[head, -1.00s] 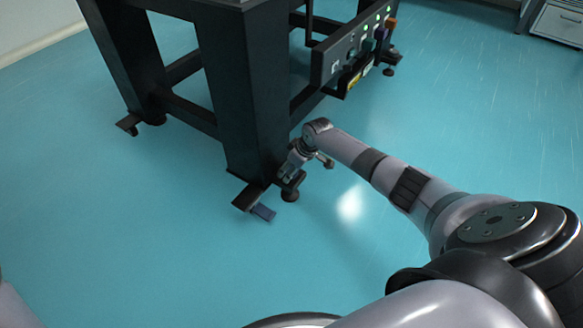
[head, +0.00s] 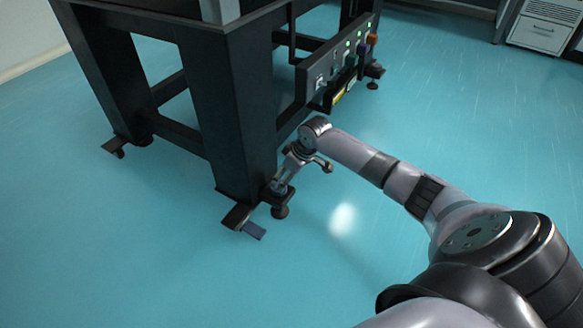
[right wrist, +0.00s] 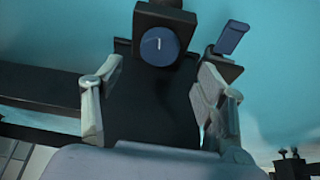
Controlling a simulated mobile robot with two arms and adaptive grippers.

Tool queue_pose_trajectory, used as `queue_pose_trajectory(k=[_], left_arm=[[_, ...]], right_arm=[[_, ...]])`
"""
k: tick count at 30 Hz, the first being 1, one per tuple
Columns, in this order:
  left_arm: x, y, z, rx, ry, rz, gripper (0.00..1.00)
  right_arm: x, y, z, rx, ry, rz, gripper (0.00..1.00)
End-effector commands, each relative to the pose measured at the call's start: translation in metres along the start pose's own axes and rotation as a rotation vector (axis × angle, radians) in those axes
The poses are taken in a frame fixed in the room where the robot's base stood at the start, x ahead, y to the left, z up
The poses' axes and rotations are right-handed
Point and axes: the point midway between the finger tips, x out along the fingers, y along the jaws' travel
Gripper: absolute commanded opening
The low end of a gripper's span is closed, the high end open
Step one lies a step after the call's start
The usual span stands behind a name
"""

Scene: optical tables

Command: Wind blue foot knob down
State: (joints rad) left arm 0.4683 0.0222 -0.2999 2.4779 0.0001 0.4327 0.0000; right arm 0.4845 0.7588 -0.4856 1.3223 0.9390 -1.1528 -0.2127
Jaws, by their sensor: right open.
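The blue foot knob (right wrist: 158,46) is a round disc with a short white mark, set on a dark foot bracket at the table leg. It lies centred between and just beyond my open fingertips in the right wrist view. In the head view the knob (head: 278,188) is small and partly covered by my right gripper (head: 286,178), which points down at it from above. My right gripper (right wrist: 158,68) has its two fingers apart with nothing between the pads; I see no contact with the knob. My left gripper is out of view.
The dark table leg (head: 225,110) stands close beside my right gripper. A control panel (head: 335,65) with green lights hangs above and behind my wrist. The teal floor (head: 130,260) in front is clear.

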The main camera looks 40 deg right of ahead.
Motion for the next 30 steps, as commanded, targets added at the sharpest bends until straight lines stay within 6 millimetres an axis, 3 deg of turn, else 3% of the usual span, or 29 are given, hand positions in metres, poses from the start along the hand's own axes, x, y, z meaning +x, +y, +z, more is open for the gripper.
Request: queue_pose_trajectory(k=[4, 10, 28, 30], left_arm=[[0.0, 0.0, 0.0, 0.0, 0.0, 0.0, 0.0], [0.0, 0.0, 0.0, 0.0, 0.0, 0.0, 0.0], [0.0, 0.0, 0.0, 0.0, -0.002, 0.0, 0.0], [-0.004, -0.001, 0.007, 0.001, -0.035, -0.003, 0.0]], right_arm=[[-0.028, 0.001, 0.0, -0.002, 0.001, 0.002, 0.66], [-0.046, 0.0, 0.0, 0.0, 0.0, 0.001, 0.66], [-0.048, -0.001, 0.0, 0.0, 0.0, 0.0, 0.66], [-0.045, -0.007, 0.003, -0.009, -0.004, -0.005, 0.66]])
